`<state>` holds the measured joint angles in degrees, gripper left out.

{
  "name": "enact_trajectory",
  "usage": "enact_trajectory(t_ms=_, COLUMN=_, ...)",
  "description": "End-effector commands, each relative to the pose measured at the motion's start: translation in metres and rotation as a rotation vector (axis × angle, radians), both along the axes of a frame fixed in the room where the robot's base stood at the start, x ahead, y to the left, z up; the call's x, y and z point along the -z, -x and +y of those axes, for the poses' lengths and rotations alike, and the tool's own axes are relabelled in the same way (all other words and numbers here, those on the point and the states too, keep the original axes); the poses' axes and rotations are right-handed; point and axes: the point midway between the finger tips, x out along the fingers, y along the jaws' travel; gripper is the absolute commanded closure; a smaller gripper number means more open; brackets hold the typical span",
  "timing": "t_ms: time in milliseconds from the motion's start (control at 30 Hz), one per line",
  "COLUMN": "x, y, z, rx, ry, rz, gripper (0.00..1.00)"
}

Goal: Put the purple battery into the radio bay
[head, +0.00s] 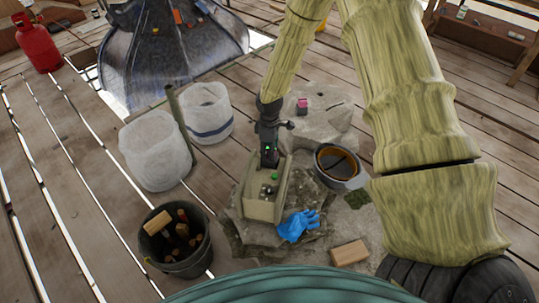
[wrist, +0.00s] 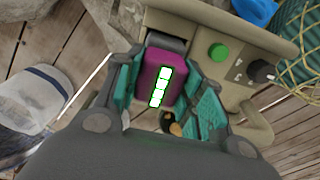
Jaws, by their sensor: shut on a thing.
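The purple battery (wrist: 152,70), with white bars edged in green on its face, is between the two teal finger pads of my gripper (wrist: 163,88) in the wrist view. My gripper is shut on it. In the wrist view the radio (wrist: 236,32) lies directly beyond the battery. The bay opening is mostly hidden; I cannot tell how deep the battery sits.
A blue glove (head: 298,225) lies beside the radio, and a wooden block (head: 349,252) lies nearby. A dark bowl (head: 340,165), a bucket of tools (head: 175,245) and white sacks (head: 155,155) surround it. A pink-and-dark block (head: 303,105) sits on a pale rock (head: 325,118) behind.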

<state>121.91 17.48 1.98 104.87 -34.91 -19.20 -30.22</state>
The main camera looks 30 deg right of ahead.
Motion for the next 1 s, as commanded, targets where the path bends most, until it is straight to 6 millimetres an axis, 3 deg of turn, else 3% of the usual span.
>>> enact_trajectory(t_ms=233, x=0.028, y=0.001, z=0.0, rx=-0.002, ry=0.0, rz=0.001, gripper=1.0)
enact_trajectory(t_ms=633, x=0.033, y=0.0, z=0.0, rx=-0.001, ry=0.0, rz=0.001, gripper=1.0)
enact_trajectory(t_ms=667, x=0.033, y=0.001, z=0.0, rx=-0.001, ry=0.0, rz=0.001, gripper=0.59)
enact_trajectory(t_ms=733, x=0.033, y=0.001, z=0.0, rx=-0.001, ry=0.0, rz=0.001, gripper=0.47)
enact_trajectory(t_ms=800, x=0.033, y=0.001, z=0.0, rx=-0.001, ry=0.0, rz=0.001, gripper=0.4)
enact_trajectory(t_ms=1000, x=0.033, y=0.001, z=0.0, rx=-0.001, ry=0.0, rz=0.001, gripper=0.4)
